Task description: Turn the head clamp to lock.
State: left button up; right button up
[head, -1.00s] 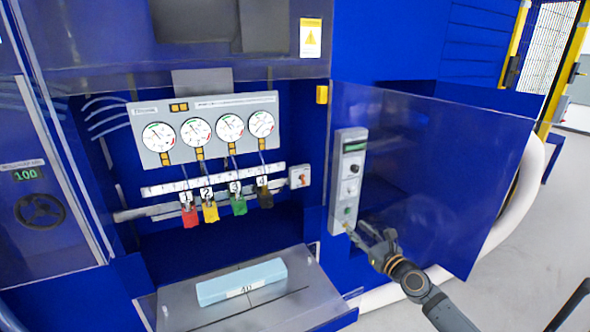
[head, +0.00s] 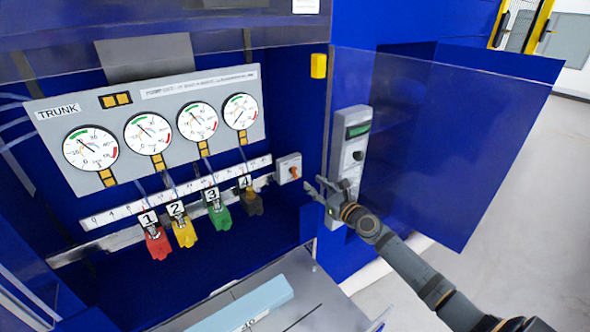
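A small light grey box with an orange-red rotary handle (head: 293,171) sits at the right end of the numbered rail in the head view. It is the only turn handle near the rail; no label names it as the head clamp. My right gripper (head: 316,187) is just to the right of and below this handle, in front of the lower part of the control panel. Its fingers point left towards the handle and look spread, with nothing between them. A gap shows between fingers and handle. My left gripper is not in view.
A tall grey control panel (head: 349,150) stands right behind my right gripper. A clear blue door (head: 455,140) stands open to the right. Red (head: 158,243), yellow (head: 184,232), green (head: 220,216) and dark tagged clamps hang below the gauge board (head: 160,125). A light blue block (head: 245,306) lies below.

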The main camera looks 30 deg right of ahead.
aim_at(296, 170)
jog(key=w, duration=0.4)
jog(key=w+a, duration=0.1)
jog(key=shift+w, duration=0.4)
jog(key=w, duration=0.4)
jog(key=shift+a+f, duration=0.15)
jog(key=shift+a, duration=0.1)
jog(key=shift+w, duration=0.1)
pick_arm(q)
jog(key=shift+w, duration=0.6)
pick_arm(e)
grip_shut()
